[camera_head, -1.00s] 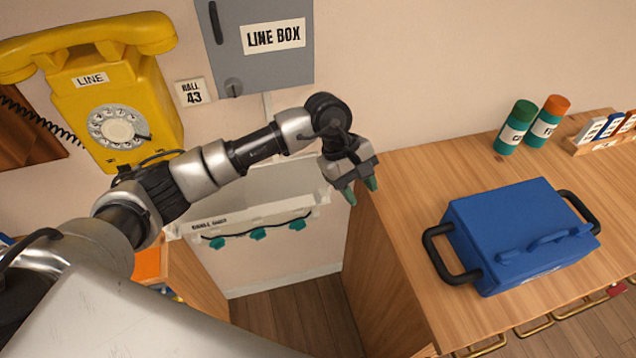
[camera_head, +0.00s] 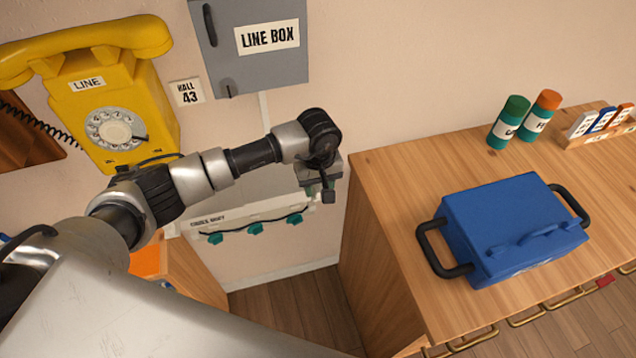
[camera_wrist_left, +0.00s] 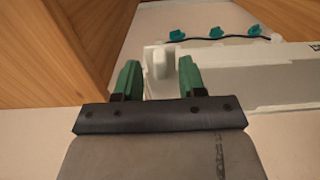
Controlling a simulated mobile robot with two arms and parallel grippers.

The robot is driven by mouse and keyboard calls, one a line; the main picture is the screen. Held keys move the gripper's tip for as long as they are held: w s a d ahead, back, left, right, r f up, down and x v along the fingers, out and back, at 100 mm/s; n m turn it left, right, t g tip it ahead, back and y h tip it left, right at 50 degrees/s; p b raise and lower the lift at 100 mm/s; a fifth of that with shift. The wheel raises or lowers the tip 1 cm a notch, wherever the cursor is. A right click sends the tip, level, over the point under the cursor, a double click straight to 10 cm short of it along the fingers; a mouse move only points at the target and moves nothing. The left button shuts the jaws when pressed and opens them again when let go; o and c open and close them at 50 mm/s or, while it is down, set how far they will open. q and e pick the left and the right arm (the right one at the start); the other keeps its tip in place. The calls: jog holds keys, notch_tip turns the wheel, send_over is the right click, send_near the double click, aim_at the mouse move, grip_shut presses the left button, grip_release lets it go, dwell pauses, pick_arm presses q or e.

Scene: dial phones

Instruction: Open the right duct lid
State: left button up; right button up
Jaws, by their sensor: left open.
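The white cable duct (camera_head: 272,216) runs along the wall below the line box, with a printed label and several teal clips on a dark cable. It also shows in the left wrist view (camera_wrist_left: 255,78). My left gripper (camera_head: 318,192) is over the duct's right end, pointing down. In the left wrist view its green fingers (camera_wrist_left: 158,80) are open, with a pale tab (camera_wrist_left: 160,72) between them. I cannot tell whether the fingers touch the tab. The lid's position is hard to make out behind my arm. My right gripper is not in view.
A wooden counter (camera_head: 390,185) stands close to the right of my left gripper, bearing a blue case (camera_head: 510,225) and two capped cylinders. A yellow phone (camera_head: 115,110) and grey line box (camera_head: 255,45) hang on the wall. Open floor (camera_head: 290,310) lies below.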

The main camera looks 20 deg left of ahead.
aim_at(246, 204)
pick_arm(q)
jog(key=shift+f, duration=0.35)
grip_shut()
